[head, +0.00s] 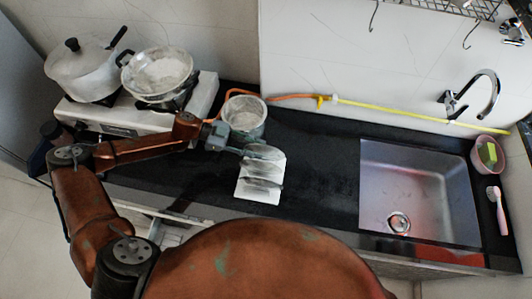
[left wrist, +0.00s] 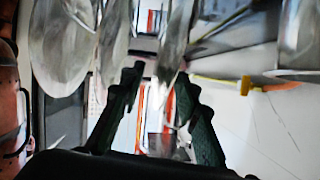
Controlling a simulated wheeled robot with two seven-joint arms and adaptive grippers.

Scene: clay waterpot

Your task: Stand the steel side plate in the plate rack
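The white plate rack (head: 243,190) stands on the black counter, left of the sink. Three grey, metallic-looking plates stand tilted in a row at it. The rearmost plate (head: 265,152) is closest to my left gripper (head: 228,143); the middle plate (head: 263,168) and front plate (head: 261,184) are in front of it. In the left wrist view my left gripper (left wrist: 159,74) has its dark fingers apart, with a plate (left wrist: 174,38) seen nearly edge-on between or just beyond the tips. I cannot tell whether they touch it. My right gripper is not in view.
A grey pot (head: 244,118) stands close behind the gripper. A white stove (head: 200,98) carries a lidded pot (head: 82,70) and a pan (head: 158,73) at the left. The sink (head: 415,190) is at the right. The counter between rack and sink is clear.

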